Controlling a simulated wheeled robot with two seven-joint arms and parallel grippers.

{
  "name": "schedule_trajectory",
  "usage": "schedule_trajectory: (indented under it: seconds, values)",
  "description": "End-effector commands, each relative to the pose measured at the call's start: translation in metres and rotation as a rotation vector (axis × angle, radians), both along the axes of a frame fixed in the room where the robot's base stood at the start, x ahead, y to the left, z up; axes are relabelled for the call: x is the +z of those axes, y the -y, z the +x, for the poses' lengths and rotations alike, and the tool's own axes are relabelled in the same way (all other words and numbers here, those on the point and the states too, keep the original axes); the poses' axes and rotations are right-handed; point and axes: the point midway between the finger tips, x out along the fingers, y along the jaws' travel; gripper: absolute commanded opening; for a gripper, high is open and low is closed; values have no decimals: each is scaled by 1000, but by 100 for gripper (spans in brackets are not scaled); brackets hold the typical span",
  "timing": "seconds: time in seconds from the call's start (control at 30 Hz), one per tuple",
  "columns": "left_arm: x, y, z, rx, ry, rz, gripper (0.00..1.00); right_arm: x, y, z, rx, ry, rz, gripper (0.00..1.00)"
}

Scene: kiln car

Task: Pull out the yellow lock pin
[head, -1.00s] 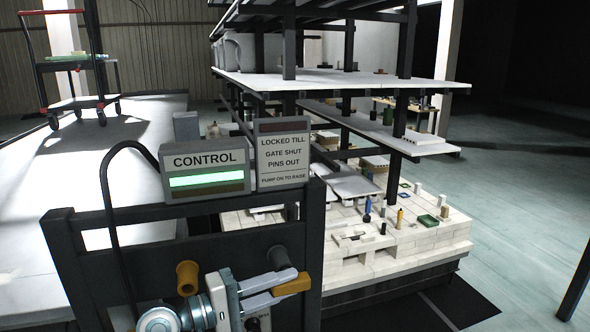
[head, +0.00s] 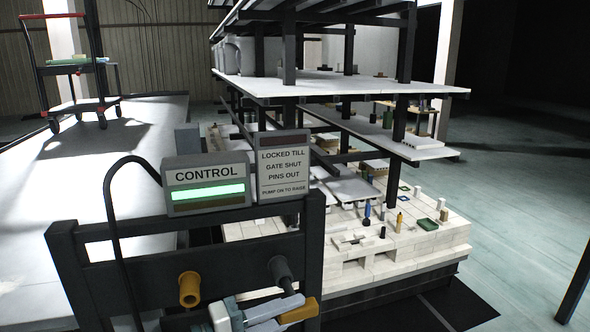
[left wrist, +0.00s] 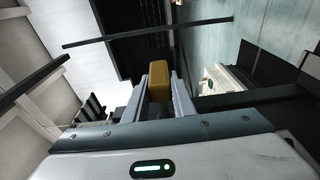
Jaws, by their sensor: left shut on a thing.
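My left gripper (head: 288,311) is at the bottom of the head view, in front of the dark control frame. Its two fingers are shut on a yellow block-like piece, the yellow lock pin (head: 305,313). In the left wrist view the yellow pin (left wrist: 159,72) sticks out beyond the fingertips, held between them. The rest of the pin is hidden by the fingers, so I cannot tell whether it still touches the frame. A yellow round collar (head: 189,289) and a dark round collar (head: 281,270) sit on the frame above the gripper. My right gripper is out of view.
A CONTROL box (head: 207,185) with a lit green bar and a sign (head: 285,166) reading "LOCKED TILL GATE SHUT PINS OUT" stand on the frame. Behind is the kiln car (head: 345,240) with pale bricks and shelves. A red-handled trolley (head: 75,75) stands far left.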

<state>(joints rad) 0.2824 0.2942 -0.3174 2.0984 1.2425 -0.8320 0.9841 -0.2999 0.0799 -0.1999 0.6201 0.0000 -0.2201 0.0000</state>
Motion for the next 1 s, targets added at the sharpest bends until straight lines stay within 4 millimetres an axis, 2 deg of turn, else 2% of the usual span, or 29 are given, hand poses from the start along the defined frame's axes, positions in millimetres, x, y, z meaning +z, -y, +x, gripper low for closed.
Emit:
schedule_trajectory:
  seconds: [0.23, 0.73, 1.0]
  values:
    - [2, 6, -18, -1, 0, 0, 0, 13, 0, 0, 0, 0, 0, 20]
    - [1, 7, -23, 0, 1, 0, 0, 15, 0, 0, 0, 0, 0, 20]
    - [2, 13, -40, -1, 0, 1, 0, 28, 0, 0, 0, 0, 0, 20]
